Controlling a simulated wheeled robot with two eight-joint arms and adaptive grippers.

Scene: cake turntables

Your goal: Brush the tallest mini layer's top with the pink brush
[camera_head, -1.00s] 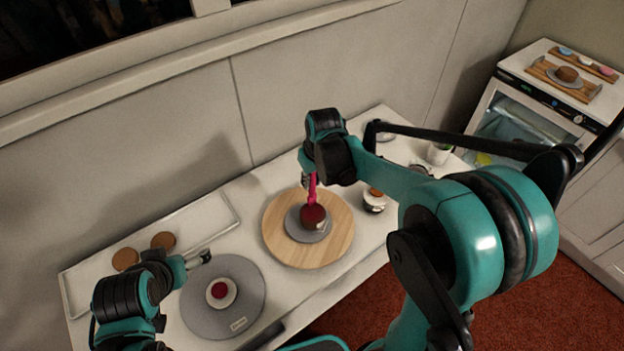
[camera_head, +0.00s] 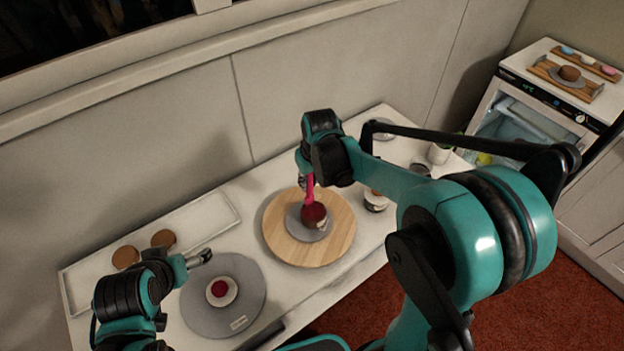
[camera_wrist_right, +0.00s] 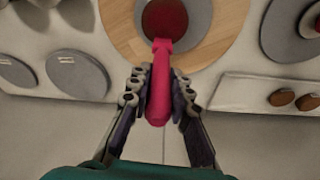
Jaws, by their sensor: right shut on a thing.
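My right gripper (camera_head: 308,182) is shut on the pink brush (camera_head: 310,192). The wrist view shows the brush (camera_wrist_right: 160,98) between the fingers, pointing away from the palm. Its far end overlaps the edge of a dark red-topped mini layer (camera_head: 314,212); I cannot tell whether it touches. This layer (camera_wrist_right: 166,17) sits on a grey disc (camera_head: 296,225) on the wooden turntable (camera_head: 280,245). A smaller red-topped piece (camera_head: 219,289) sits on the grey turntable (camera_head: 205,318) at the left. My left gripper (camera_head: 203,258) is near that turntable's back edge; its finger gap is unclear.
A white tray (camera_head: 222,208) with two brown rounds (camera_head: 163,239) lies behind the left turntable. A small jar (camera_head: 375,202) stands right of the wooden turntable. A white cabinet (camera_head: 548,62) with boards and small cakes stands at the right. My right arm covers part of the table.

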